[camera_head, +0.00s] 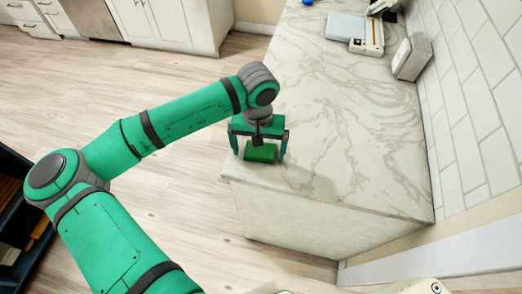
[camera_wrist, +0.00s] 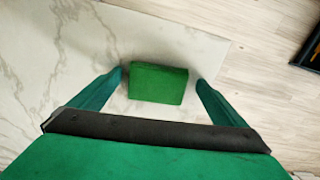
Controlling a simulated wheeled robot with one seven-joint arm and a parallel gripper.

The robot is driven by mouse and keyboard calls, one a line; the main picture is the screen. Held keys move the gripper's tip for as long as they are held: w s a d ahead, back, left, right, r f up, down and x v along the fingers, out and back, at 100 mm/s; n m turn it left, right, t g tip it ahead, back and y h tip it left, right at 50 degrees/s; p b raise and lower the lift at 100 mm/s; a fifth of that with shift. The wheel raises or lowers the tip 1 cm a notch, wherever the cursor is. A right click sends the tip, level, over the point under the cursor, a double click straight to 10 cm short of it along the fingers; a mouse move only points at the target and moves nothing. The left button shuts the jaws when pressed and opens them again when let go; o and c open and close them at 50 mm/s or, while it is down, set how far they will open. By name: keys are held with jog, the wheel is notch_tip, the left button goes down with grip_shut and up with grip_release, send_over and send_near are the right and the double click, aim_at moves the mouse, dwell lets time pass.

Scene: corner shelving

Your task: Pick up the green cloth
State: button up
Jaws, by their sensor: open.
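The green cloth (camera_wrist: 158,84) is a small folded green block lying on the pale marble counter, close to its edge and corner. In the head view the cloth (camera_head: 261,153) shows just below my gripper (camera_head: 264,157). My gripper points down over it with the jaws open. In the wrist view one finger of my gripper (camera_wrist: 160,82) is on each side of the cloth, with a gap at both sides. The wrist view does not show clearly how high the fingertips are above the counter.
The marble counter (camera_head: 330,90) runs back from the corner, mostly clear. A white appliance (camera_head: 367,37), a small grey box (camera_head: 411,57) and a blue item (camera_head: 307,2) stand farther back. A tiled wall (camera_head: 470,90) borders the right. Open wooden floor (camera_head: 180,215) lies left.

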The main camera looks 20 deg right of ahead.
jog(key=shift+d, duration=0.25)
jog(key=c, duration=1.1)
jog(key=shift+r, duration=0.1)
jog(key=shift+r, duration=0.6)
jog(key=s+d+r, duration=0.1)
jog(key=s+r, duration=0.6)
jog(key=s, duration=0.2)
jog(key=s+d+r, duration=0.1)
jog(key=s+r, duration=0.3)
jog(key=shift+s+d+r, duration=0.3)
jog(key=shift+s, duration=0.1)
